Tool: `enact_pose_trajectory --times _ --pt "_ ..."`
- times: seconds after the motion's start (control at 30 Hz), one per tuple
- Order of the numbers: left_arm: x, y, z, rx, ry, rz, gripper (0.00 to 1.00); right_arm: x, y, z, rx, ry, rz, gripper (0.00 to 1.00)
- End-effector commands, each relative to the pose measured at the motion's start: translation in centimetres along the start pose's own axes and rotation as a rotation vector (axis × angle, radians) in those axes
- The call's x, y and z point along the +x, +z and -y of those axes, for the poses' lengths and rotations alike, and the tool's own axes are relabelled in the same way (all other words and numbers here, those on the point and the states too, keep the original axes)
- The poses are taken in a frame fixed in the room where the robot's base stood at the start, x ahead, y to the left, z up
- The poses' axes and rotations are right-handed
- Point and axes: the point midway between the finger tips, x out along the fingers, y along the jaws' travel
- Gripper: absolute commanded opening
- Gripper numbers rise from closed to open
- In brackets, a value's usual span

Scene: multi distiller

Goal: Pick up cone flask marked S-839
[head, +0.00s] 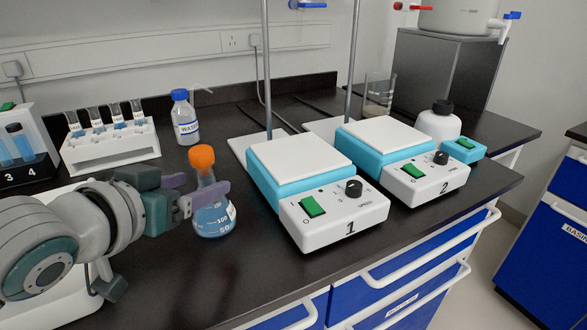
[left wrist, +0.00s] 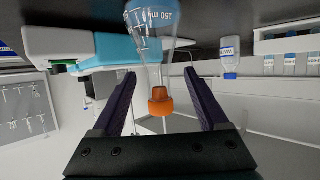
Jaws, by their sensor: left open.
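A cone flask (head: 212,218) with blue liquid and an orange cap (head: 201,157) stands upright on the dark bench, left of hotplate 1. White graduations show on its wall, but I cannot read an S-839 mark. My left gripper (head: 205,188) comes in from the left at the height of its neck, with its purple fingers spread. In the left wrist view, which is upside down, the flask (left wrist: 150,22) and its orange cap show between the two open fingers (left wrist: 160,74). I cannot tell whether either finger touches the glass. My right gripper is not in view.
Hotplate 1 (head: 318,220) and hotplate 2 (head: 425,172) stand to the right, with upright metal rods behind. A water bottle (head: 186,122) and a white vial rack (head: 112,148) stand behind the arm. The bench in front of the flask is clear.

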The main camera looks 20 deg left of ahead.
Motion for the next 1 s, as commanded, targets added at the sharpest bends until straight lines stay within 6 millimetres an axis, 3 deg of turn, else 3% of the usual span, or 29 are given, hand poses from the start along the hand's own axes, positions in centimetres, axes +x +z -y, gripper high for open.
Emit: enact_pose_trajectory --times 0.43,0.73,1.0 --pt "5.3 0.4 -0.2 0.002 0.000 0.001 0.77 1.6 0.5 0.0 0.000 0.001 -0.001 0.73" --pt "5.8 0.3 -0.2 0.001 0.001 0.002 0.77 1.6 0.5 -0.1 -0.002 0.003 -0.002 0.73" --pt "5.8 0.3 -0.2 0.002 0.001 0.002 0.49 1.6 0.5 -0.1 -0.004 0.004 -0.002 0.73"
